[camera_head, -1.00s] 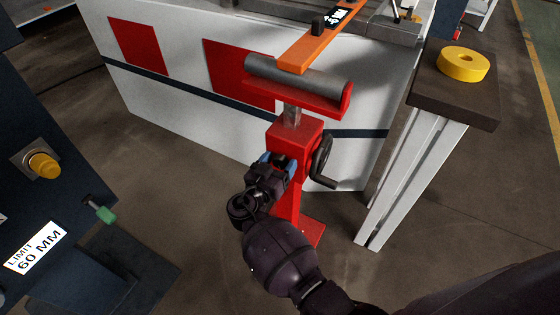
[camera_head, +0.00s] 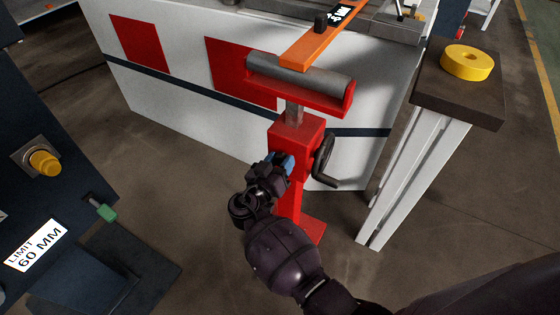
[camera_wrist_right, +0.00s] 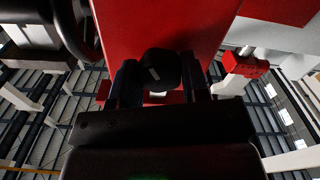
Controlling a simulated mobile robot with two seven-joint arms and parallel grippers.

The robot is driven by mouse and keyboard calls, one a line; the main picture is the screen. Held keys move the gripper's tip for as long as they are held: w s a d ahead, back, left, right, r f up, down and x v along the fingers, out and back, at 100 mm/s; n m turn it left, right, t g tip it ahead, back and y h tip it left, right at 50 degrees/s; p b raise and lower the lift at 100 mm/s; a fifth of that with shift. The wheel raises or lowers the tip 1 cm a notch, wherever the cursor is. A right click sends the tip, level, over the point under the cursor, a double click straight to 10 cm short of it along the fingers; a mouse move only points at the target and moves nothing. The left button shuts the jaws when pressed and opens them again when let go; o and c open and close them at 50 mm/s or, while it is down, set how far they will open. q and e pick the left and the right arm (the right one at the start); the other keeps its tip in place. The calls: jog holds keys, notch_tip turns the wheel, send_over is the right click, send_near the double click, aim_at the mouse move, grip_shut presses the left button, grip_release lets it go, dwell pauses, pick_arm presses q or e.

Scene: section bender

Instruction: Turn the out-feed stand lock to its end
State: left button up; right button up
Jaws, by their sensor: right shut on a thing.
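The red out-feed stand (camera_head: 296,134) stands upright, with a grey roller (camera_head: 300,76) on top. Its lock, a black knob (camera_wrist_right: 161,70) with a pale mark, shows on the red post in the right wrist view. My right gripper (camera_head: 281,164) is at the near face of the stand's post, below the roller. In the wrist view my right gripper (camera_wrist_right: 160,80) has one finger on each side of the knob and is shut on it. In the head view my gripper hides the knob. My left gripper is not in view.
A black crank handle (camera_head: 323,160) sits just right of my gripper on the stand. An orange bar (camera_head: 320,42) reaches over the roller. A dark cabinet (camera_head: 50,105) stands at left.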

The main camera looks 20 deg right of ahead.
jog(key=n, duration=0.5)
jog(key=shift+n, duration=0.3)
jog(key=n, duration=0.4)
jog(key=shift+w+r+p, duration=0.1)
jog(key=shift+p, duration=0.25)
jog(key=n+p, duration=0.1)
jog(key=n, duration=0.4)
jog(key=shift+n, duration=0.4)
jog(key=shift+n+p, duration=0.85)
jog(key=shift+n, duration=1.45)
jog(key=shift+f, duration=0.2)
jog(key=o, duration=0.9)
jog(key=shift+a, duration=0.1)
